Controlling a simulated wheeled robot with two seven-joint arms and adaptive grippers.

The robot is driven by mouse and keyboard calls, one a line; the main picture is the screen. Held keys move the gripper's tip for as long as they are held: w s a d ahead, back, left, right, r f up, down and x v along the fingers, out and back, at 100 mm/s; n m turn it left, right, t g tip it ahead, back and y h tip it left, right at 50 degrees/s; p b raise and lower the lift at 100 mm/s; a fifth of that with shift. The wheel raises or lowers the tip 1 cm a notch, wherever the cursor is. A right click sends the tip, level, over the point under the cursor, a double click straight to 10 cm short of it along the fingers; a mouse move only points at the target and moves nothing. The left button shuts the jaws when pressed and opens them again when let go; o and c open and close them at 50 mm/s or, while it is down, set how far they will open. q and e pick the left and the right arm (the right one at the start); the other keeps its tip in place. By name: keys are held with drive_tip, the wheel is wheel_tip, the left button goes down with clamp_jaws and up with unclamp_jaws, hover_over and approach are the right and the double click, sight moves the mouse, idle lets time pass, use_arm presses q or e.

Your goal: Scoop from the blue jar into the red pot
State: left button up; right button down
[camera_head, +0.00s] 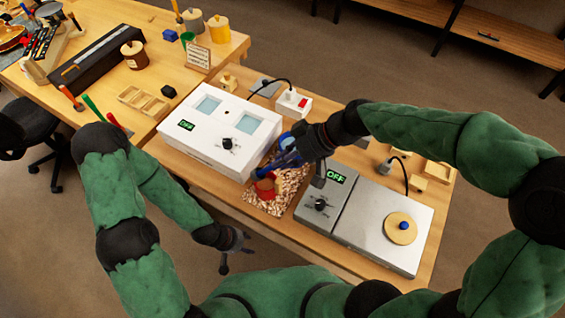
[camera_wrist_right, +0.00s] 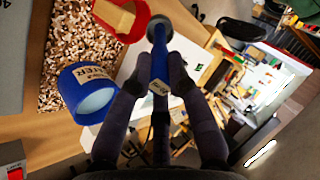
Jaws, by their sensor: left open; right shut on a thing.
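The blue jar (camera_wrist_right: 70,92) with a lettered pale label and a pale inside shows at left in the wrist view. In the head view it is partly hidden behind my right gripper (camera_head: 284,160). The red pot (camera_wrist_right: 137,30) has something tan in it; in the head view the pot (camera_head: 266,190) is on the patterned mat. My right gripper (camera_wrist_right: 160,88) is shut on the blue handle of a scoop (camera_wrist_right: 159,62), whose round grey head is beside the red pot in the picture. What the scoop holds is unclear. My left gripper (camera_head: 236,250) is open and empty, off the bench's front edge.
The speckled mat (camera_head: 291,182) lies between a white heater-like box (camera_head: 205,150) and a grey box (camera_head: 350,232), both displaying OFF. A white switch box (camera_head: 292,103) with a red switch stands behind. A tan disc with a blue knob (camera_head: 404,226) rests on the grey box.

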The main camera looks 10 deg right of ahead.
use_arm(q)
drive_tip(key=shift+f+b, duration=2.5)
drive_tip(key=shift+f, duration=0.3)
